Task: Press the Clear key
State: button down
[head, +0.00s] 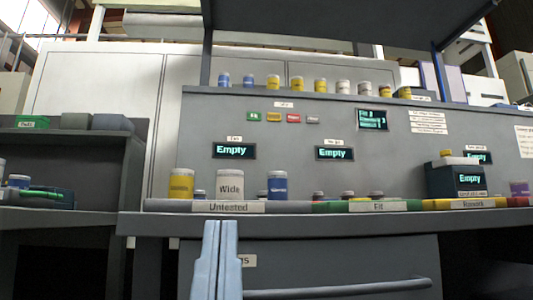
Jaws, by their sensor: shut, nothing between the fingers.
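A row of small coloured keys sits on the upright grey panel: a green key (254,117), a yellow key (273,117), a red key (293,118) and a grey key (313,119) at the right end. Their lettering is too small to read, so I cannot tell for sure which is the Clear key. My gripper (220,224) points up from the bottom of the head view, its light blue fingers shut and empty. It shows in front of the bench's front edge, lower than the keys and left of them in the picture.
Yellow, white and blue jars, the white one marked Wide (230,186), stand behind the Untested strip (228,207). Small displays reading Empty (234,151) are on the panel. More jars line the shelf (440,105) above. A drawer handle (340,288) is below the bench.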

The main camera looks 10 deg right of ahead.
notch_tip(320, 180, up, 70)
jog(key=p, duration=7)
